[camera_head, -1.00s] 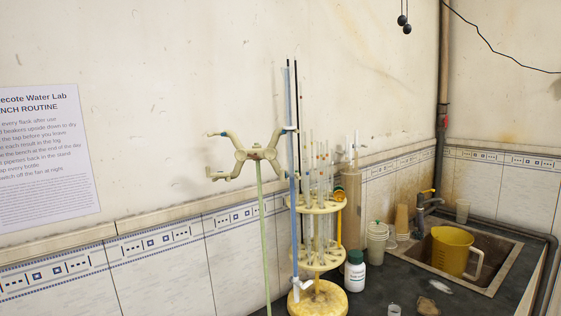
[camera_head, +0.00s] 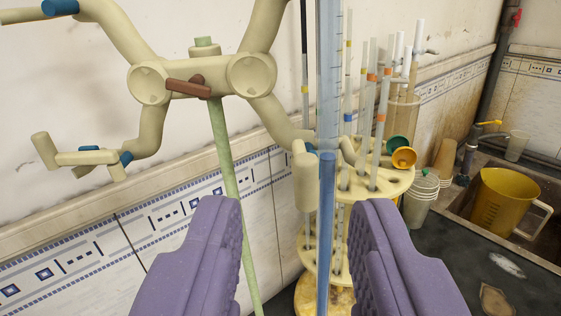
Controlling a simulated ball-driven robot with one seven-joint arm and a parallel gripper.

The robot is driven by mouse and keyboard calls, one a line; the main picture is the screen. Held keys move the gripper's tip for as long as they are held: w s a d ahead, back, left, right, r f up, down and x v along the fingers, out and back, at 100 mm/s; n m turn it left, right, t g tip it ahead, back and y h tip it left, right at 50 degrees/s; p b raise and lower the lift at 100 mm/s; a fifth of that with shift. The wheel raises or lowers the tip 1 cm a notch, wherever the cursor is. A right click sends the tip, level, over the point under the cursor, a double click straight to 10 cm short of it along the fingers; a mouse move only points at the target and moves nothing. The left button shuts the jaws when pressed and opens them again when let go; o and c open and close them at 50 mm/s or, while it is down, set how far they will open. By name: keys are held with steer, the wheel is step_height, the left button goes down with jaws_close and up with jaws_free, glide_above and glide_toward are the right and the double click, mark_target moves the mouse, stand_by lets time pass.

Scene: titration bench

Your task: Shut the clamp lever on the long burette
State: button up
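The long burette (camera_head: 328,85) is a tall blue tube standing upright right of centre. A cream double clamp (camera_head: 205,75) on a green rod (camera_head: 228,165) reaches to it with its right-hand arms. A cream paddle-like piece (camera_head: 306,180), seemingly the clamp lever, hangs just left of the burette; I cannot tell whether it touches the tube. The jaw around the burette is partly hidden. My gripper (camera_head: 295,205) is open and empty. Its purple fingers stand left and right of the lever and burette in the picture, nearer to me.
A cream pipette stand (camera_head: 390,185) with several upright tubes is close behind the burette. A brown screw (camera_head: 189,88) sits at the clamp's middle. Stacked cups (camera_head: 421,195), a sink (camera_head: 458,203) and a yellow jug (camera_head: 503,202) are at the right. The tiled wall lies behind.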

mark_target(304, 178)
steer(key=shift+h, duration=0.7)
steer(key=w, duration=0.2)
steer(key=w+p, duration=0.1)
steer(key=w, duration=0.1)
steer(key=w+d+p, duration=0.1)
steer(key=w, duration=0.1)
steer(key=shift+w+f, duration=0.15)
steer(key=shift+f, duration=0.1)
steer(key=shift+c, duration=0.5)
jaws_close()
